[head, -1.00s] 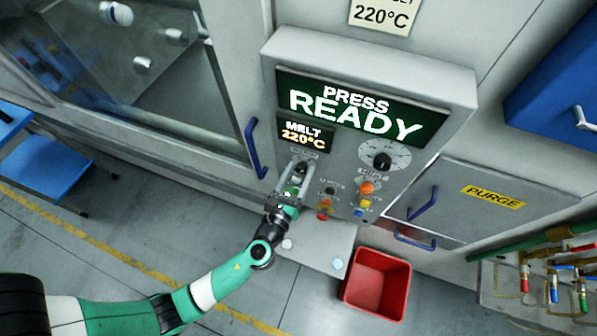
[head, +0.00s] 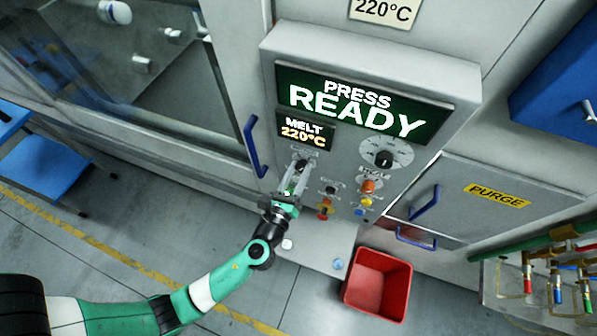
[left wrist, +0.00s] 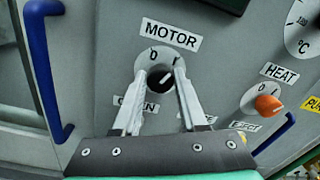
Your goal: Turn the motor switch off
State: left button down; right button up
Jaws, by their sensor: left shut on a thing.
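The motor switch (left wrist: 160,79) is a round black knob on a pale dial under the MOTOR label in the left wrist view. Its white pointer line leans to the upper right, toward the I mark and away from the 0 at upper left. My left gripper (left wrist: 163,75) has one finger on each side of the knob and is shut on it. In the head view the motor switch (head: 302,165) sits at the upper left of the panel's controls, with my left gripper (head: 299,172) reaching it from below. My right gripper is not in view.
An orange HEAT knob (left wrist: 267,104) is to the right of the motor switch. A blue handle (left wrist: 43,70) stands to the left. The control box (head: 465,90) shows PRESS READY and MELT 220°C. A red bin (head: 378,284) stands on the floor below.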

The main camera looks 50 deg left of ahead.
pick_arm(q)
jog(key=n+b, duration=0.4)
jog(key=n, duration=0.3)
jog(key=shift+f, duration=0.2)
jog(key=shift+r+n+y+b, duration=0.1)
jog(key=shift+n+y+b, duration=0.2)
jog(key=shift+n+b, duration=1.75)
jog(key=shift+n+p, duration=0.4)
jog(key=shift+n, duration=0.15)
jog(key=shift+c, duration=2.2)
grip_release()
